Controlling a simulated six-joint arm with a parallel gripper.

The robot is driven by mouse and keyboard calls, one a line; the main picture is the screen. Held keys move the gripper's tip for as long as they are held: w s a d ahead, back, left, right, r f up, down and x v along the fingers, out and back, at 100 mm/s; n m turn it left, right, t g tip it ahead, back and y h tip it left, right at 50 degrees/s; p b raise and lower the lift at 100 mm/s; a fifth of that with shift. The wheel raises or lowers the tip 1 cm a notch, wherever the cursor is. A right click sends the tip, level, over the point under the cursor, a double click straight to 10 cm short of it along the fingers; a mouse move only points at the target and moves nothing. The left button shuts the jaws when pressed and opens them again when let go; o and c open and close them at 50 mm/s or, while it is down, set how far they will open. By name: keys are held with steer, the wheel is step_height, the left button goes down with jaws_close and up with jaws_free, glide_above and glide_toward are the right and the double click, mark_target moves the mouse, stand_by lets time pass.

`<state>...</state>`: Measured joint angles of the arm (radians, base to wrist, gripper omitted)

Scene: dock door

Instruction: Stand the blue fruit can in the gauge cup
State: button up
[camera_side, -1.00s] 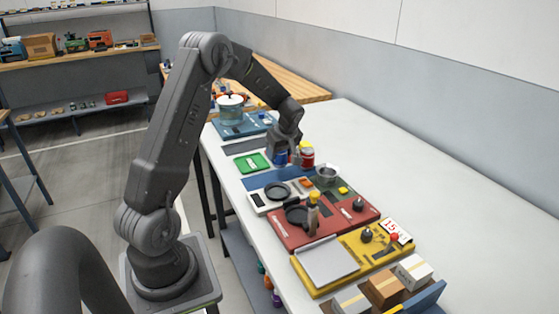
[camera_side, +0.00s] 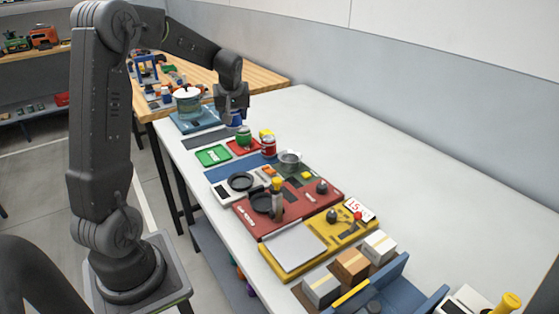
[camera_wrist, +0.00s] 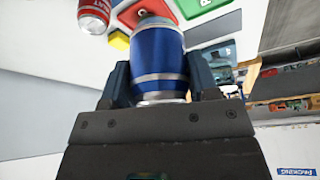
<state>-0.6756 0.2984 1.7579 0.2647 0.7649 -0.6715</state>
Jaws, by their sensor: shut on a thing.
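My gripper (camera_side: 236,106) is shut on the blue fruit can (camera_side: 237,118), behind the green can in the side view. In the wrist view the can (camera_wrist: 158,52) sits between both fingers of my gripper (camera_wrist: 158,78), its ribbed blue side and silver rim showing. Whether its base touches anything cannot be told. A small metal cup (camera_side: 290,158) stands on the dark green board, right of the red can. I cannot tell for sure whether it is the gauge cup.
A green can (camera_side: 244,136) and a red can (camera_side: 268,146) stand close in front of my gripper. A lidded pot (camera_side: 188,102) stands on a blue board to its left. Boards with pans and boxes fill the front. The white table (camera_side: 370,150) is clear at right.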

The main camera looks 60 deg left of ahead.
steer(key=shift+w+d+f+m+t, duration=0.2)
steer(key=shift+w+d+f+m, duration=0.25)
steer(key=shift+w+d+f, duration=1.5)
steer(key=shift+w+d+f+m+t, duration=0.2)
steer(key=shift+w+d+f+m, duration=0.3)
steer(key=shift+w+d+f, duration=1.4)
steer(key=shift+w+d+f+m+t, duration=0.2)
steer(key=shift+w+d+f+m, duration=0.25)
steer(key=shift+w+d+f, duration=1.5)
steer(key=shift+w+a+r, duration=0.45)
steer(key=shift+w, duration=0.25)
steer(key=o, duration=1)
